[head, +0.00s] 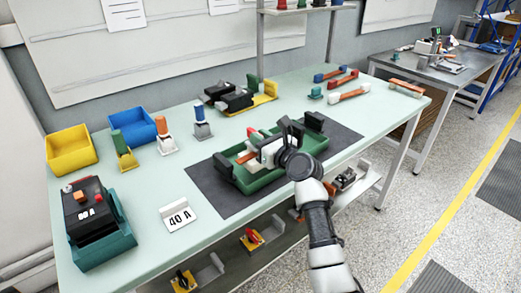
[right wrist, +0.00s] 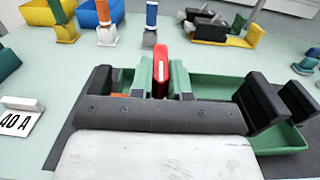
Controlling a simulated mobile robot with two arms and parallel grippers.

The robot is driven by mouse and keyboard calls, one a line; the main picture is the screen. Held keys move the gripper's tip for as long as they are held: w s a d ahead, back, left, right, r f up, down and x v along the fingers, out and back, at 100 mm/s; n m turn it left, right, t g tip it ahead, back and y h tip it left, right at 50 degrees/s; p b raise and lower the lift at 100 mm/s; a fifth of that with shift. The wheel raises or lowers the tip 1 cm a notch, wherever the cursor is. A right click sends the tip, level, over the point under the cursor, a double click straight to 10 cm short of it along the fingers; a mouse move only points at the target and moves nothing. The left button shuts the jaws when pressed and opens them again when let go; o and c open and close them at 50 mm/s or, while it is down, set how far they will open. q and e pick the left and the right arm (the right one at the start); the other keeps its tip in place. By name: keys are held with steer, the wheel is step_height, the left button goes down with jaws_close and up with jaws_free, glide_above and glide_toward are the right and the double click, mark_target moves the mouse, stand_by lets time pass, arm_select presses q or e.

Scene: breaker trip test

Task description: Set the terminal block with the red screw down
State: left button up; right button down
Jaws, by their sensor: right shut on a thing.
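My right gripper (head: 277,143) is over the green tray (head: 238,179) on the dark mat. In the right wrist view its dark fingers (right wrist: 178,92) stand on both sides of a green and grey block with an upright red part (right wrist: 161,68). I take this to be the terminal block with the red screw; the gripper is shut on it. In the head view a red bit (head: 251,132) shows just left of the gripper. The gripper hides most of the block, and I cannot tell whether its underside touches the tray. My left gripper is not in view.
A black block (head: 313,121) stands at the tray's far right end. A "40 A" sign (head: 179,217) and a breaker in a teal bin (head: 107,238) are at left. Yellow (head: 70,151) and blue (head: 137,130) bins stand behind. The dark mat (head: 209,187) has bare room at left.

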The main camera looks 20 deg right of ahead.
step_height(320, 180, down, 4)
steer(key=shift+r+b, duration=0.1)
steer(key=shift+b, duration=0.4)
steer(key=c, duration=1.1)
jaws_free()
steer(key=v, duration=1.2)
steer(key=shift+p, duration=0.3)
